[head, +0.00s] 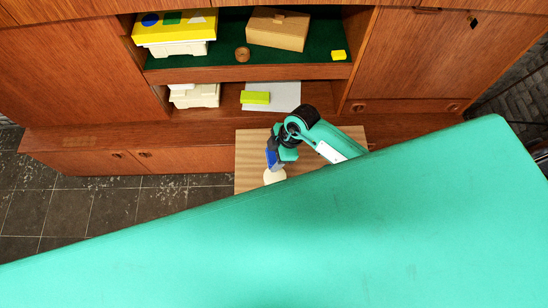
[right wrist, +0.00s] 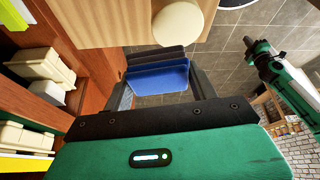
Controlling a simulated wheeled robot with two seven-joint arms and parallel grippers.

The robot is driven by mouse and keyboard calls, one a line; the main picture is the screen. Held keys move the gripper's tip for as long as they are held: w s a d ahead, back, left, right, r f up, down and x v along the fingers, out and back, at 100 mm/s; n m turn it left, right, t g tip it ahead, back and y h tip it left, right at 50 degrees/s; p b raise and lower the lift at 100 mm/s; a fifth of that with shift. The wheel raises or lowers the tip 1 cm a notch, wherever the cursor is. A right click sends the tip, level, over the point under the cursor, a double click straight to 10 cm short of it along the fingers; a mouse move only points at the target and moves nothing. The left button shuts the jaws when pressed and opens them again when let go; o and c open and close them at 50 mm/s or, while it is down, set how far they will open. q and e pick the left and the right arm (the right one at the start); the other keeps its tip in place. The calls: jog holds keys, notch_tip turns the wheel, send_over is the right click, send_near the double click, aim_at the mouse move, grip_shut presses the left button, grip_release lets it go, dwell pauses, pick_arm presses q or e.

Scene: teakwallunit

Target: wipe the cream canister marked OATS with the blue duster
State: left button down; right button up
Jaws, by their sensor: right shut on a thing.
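The cream canister (head: 274,176) stands on a pale wooden board, partly hidden below by my own teal body. In the right wrist view its round cream top (right wrist: 178,22) shows at the upper middle; no OATS lettering is visible. My right gripper (head: 277,150) is shut on the blue duster (head: 271,159), just behind the canister. The duster (right wrist: 158,77) lies between the fingers in the wrist view, very close to the canister; I cannot tell whether they touch. My left arm shows at the right of that view, its gripper (right wrist: 256,48) small and unclear.
The pale board (head: 248,150) juts from the teak wall unit (head: 70,75). Shelves behind hold a yellow box (head: 175,27), a wooden box (head: 277,30), a brown ring (head: 242,54), a yellow block (head: 338,55) and a lime block (head: 255,97). Tiled floor lies left of the board.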

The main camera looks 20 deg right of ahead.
jog(key=shift+r, duration=0.3)
jog(key=shift+r, duration=1.5)
